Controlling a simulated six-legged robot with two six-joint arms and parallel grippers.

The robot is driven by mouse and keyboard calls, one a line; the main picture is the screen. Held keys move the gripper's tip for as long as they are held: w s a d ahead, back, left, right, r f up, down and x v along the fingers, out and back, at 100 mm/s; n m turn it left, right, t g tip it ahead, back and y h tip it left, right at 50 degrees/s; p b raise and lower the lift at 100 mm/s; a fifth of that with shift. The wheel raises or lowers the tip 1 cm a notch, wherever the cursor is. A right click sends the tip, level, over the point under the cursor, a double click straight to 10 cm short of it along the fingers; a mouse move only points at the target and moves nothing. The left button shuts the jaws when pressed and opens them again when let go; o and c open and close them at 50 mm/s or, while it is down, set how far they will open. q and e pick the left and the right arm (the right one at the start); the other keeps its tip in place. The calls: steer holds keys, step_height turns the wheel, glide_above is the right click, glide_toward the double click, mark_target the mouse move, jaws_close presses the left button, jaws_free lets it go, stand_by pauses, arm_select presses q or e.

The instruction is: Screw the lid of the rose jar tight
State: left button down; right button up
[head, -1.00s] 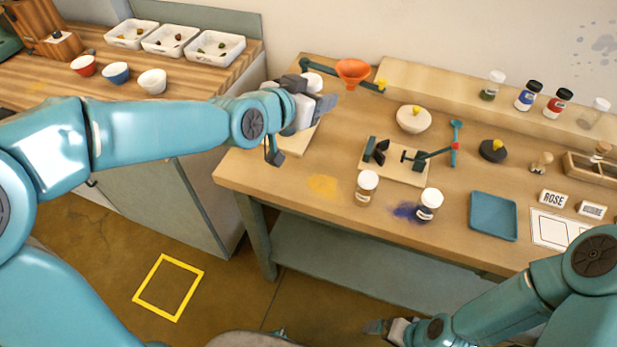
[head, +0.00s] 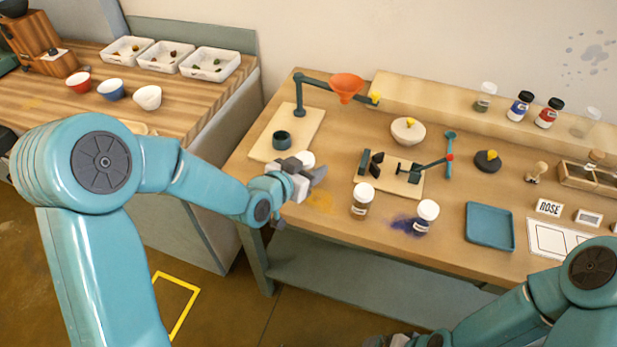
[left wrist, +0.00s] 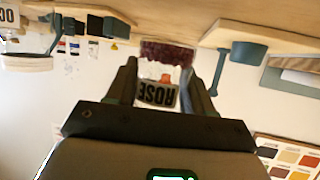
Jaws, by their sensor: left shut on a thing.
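My left gripper (head: 316,174) is shut on the rose jar and holds it in the air, over the table's left front part. In the left wrist view, the rose jar (left wrist: 158,93) is between the two fingers. Its ROSE label reads upside down there, with dark red pigment at the picture's upper end. The jar's white lid (head: 307,157) shows just behind the gripper in the head view; how tightly it sits cannot be seen. A clamp with dark jaws (head: 376,160) and a red-knobbed lever stands on a board to the right. My right gripper is barely in view at the bottom edge, its fingers unclear.
A brown jar (head: 361,203) and a blue jar (head: 426,217) stand in front of the clamp board. An orange funnel (head: 346,86) hangs on a stand at back left, with a dark cup (head: 283,139) on its board. A blue tray (head: 490,228) and ROSE card (head: 549,207) lie right.

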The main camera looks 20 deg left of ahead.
arm_select(q)
steer(key=shift+f, duration=1.85)
steer(key=shift+f+b, duration=0.25)
steer(key=shift+b, duration=0.05)
steer(key=shift+c, duration=2.2)
jaws_free()
steer(key=shift+r, duration=0.1)
steer(key=shift+r+p, duration=0.15)
steer(key=shift+p, duration=0.15)
